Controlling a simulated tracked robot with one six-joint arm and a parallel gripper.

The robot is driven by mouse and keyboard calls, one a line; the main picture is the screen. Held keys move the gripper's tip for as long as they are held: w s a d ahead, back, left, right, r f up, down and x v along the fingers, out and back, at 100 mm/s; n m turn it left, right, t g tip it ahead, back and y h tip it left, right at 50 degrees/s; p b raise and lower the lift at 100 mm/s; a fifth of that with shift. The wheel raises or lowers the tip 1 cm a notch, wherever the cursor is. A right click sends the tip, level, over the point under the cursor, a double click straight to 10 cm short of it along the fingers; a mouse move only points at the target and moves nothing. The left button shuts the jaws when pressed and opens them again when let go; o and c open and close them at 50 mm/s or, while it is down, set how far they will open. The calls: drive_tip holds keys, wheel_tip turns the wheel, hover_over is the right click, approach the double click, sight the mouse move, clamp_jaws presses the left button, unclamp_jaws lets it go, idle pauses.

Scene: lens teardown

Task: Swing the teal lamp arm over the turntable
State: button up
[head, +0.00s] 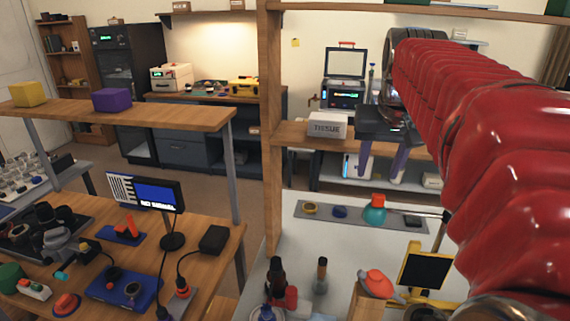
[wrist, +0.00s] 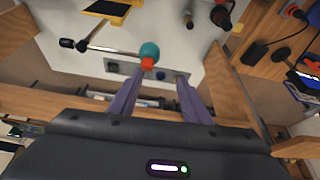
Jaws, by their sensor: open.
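The teal lamp head (head: 375,212), with a red cap, is at the end of a thin rod above the pale bench. I see no contact with the lamp. I cannot clearly identify the turntable; my red arm covers the right side of the head view.
A grey strip (head: 340,221) with small parts lies under the lamp. A yellow-framed black panel (head: 424,270), an orange-topped item (head: 377,284) and bottles stand nearer. A wooden post (head: 271,140) rises left of the bench. A tissue box (head: 327,125) sits on the shelf behind.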

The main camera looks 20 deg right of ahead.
sight(381, 196)
drive_tip(key=d, duration=0.1)
drive_tip(key=d+r, duration=0.1)
drive_tip(key=d, duration=0.1)
drive_tip(key=shift+d+m, duration=0.15)
drive_tip(key=shift+m, duration=0.25)
drive_tip(key=x, duration=1.4)
drive_tip(key=shift+s, duration=0.2)
drive_tip(key=shift+c, duration=0.4)
clamp_jaws()
drive_tip(key=shift+d, duration=0.3)
drive_tip(key=shift+s+a, duration=0.1)
drive_tip(key=shift+a, duration=0.05)
